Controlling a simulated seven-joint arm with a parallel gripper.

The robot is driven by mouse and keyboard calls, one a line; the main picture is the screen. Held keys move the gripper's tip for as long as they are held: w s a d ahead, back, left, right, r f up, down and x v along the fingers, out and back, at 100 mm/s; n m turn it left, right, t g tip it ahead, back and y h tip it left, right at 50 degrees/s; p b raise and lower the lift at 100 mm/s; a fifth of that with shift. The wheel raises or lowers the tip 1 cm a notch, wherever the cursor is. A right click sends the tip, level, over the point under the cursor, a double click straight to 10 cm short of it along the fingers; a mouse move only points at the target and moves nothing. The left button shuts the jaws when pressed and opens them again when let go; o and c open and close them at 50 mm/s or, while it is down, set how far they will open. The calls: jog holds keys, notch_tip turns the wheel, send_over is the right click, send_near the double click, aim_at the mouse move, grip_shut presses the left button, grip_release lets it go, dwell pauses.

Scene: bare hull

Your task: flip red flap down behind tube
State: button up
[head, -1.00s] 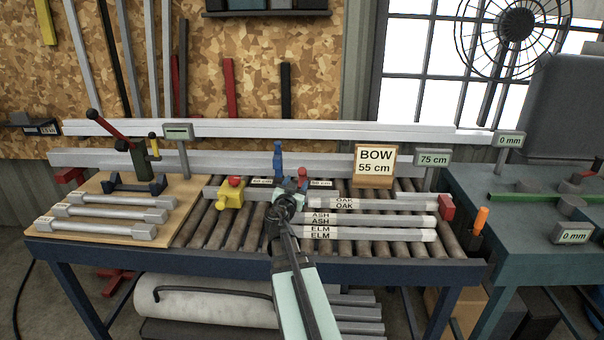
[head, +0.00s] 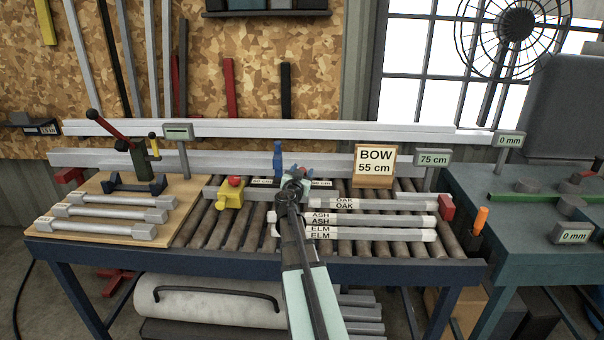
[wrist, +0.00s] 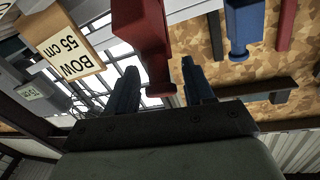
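The red flap (wrist: 148,40) shows large in the wrist view, its end between my gripper's two fingers (wrist: 158,68). The fingers are apart with small gaps on both sides of the flap, so my gripper is open. In the head view my gripper (head: 297,176) hides most of the red flap. The blue flap (head: 277,160) stands upright just left of it; it also shows in the wrist view (wrist: 244,25). Pale tubes marked OAK (head: 385,204), ASH (head: 385,219) and ELM (head: 385,234) lie across the rollers in front. My arm covers their left parts.
A yellow block with a red button (head: 231,195) is left of my gripper. A wooden sign reading BOW 55 cm (head: 374,166) stands at the right. A red stop (head: 446,207) is near the tubes' right ends. A board with grey bars (head: 110,215) lies left.

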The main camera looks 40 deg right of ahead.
grip_shut()
jog(key=shift+s, duration=0.1)
dwell(0.4)
jog(key=shift+s+a+f+h, duration=0.15)
jog(key=shift+s+f+h, duration=0.25)
jog(key=shift+f, duration=0.15)
jog(key=shift+s+a+f, duration=0.1)
jog(key=shift+a+f, duration=0.05)
jog(key=shift+f, duration=0.1)
jog(key=shift+t+h, duration=0.3)
grip_release()
jog(key=shift+a, duration=0.1)
